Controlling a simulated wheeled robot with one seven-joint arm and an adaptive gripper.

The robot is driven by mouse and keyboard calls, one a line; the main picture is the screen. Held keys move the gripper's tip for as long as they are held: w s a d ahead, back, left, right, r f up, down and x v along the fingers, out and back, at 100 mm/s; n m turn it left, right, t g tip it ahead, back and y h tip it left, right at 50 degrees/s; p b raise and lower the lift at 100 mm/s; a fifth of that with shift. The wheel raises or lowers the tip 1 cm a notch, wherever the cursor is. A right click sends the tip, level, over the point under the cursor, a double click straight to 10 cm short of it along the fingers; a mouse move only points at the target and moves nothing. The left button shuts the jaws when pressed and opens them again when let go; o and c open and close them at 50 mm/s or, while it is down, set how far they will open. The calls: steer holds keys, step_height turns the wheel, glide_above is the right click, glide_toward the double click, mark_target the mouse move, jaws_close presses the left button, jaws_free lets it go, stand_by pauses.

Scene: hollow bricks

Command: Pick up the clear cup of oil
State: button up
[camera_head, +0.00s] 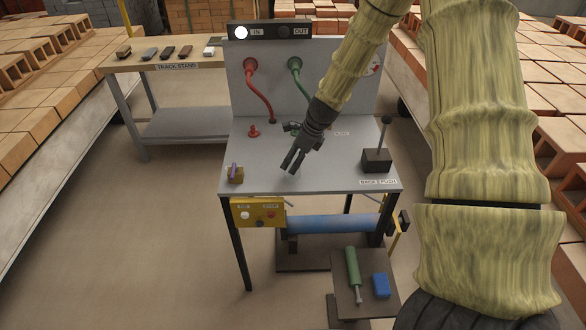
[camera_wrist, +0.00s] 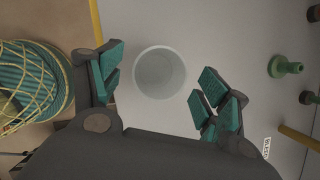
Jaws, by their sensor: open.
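The clear cup (camera_wrist: 159,73) shows in the wrist view as a pale, see-through round rim on the grey bench top. Its contents are faint, and I cannot tell how full it is. My gripper (camera_head: 293,168) is open, with its fingers pointing down over the bench (camera_head: 335,182) in the head view. In the wrist view, its teal-padded fingers stand on either side of the cup with gaps between pads and cup.
A lever box (camera_head: 377,160) stands right on the bench, a small brass valve (camera_head: 235,174) at its front left, a red fitting (camera_head: 254,131) behind. Red (camera_head: 258,88) and green (camera_head: 298,80) hoses hang from the back panel. A green flanged fitting (camera_wrist: 287,66) is right of the cup.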

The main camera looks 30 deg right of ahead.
steer(key=shift+x, duration=1)
steer(key=c, duration=1.1)
steer(key=shift+r, duration=0.15)
